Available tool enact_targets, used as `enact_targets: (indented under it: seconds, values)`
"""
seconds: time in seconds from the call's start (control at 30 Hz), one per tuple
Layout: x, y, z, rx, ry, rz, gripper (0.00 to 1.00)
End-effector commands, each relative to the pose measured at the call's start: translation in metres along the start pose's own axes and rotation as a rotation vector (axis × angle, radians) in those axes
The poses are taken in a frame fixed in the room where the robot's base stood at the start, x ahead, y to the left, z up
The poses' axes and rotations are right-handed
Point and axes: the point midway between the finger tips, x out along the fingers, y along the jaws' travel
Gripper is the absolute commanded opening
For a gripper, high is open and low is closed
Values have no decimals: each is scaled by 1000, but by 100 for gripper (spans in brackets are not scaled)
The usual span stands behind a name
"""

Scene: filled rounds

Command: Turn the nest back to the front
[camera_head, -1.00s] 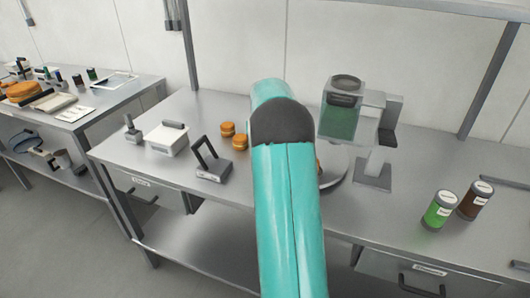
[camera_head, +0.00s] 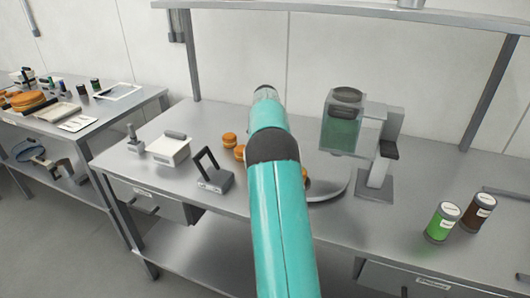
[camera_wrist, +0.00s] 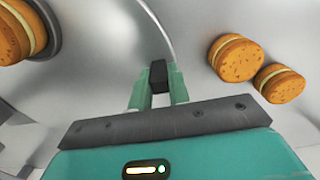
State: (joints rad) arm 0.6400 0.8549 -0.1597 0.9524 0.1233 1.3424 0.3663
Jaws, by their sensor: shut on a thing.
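A shiny round turntable (camera_head: 338,190) stands on the bench, partly hidden by my arm. Its curved rim and bare surface (camera_wrist: 95,60) show in the wrist view. A dark-ringed nest (camera_wrist: 48,32) at the upper left holds an orange-brown filled round (camera_wrist: 14,36), which peeks out beside my arm in the head view (camera_head: 306,176). My gripper (camera_wrist: 158,88) is shut on a small black knob (camera_wrist: 158,75) near the turntable's rim. In the head view my arm hides the gripper and knob.
A dispenser with a green-filled hopper (camera_head: 342,122) stands by the turntable. Two filled rounds (camera_wrist: 236,58) (camera_wrist: 279,83) lie outside the rim. A grey device with a raised handle (camera_head: 213,175), a white box (camera_head: 168,148) and two jars (camera_head: 442,222) (camera_head: 477,210) are on the bench.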

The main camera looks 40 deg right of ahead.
Motion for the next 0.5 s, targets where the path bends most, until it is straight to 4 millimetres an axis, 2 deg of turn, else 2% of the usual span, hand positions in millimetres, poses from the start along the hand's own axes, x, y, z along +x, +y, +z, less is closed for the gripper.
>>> enact_targets:
  seconds: [0.5]
  values:
    - [-1,-1,-7,41,6,-3,0]
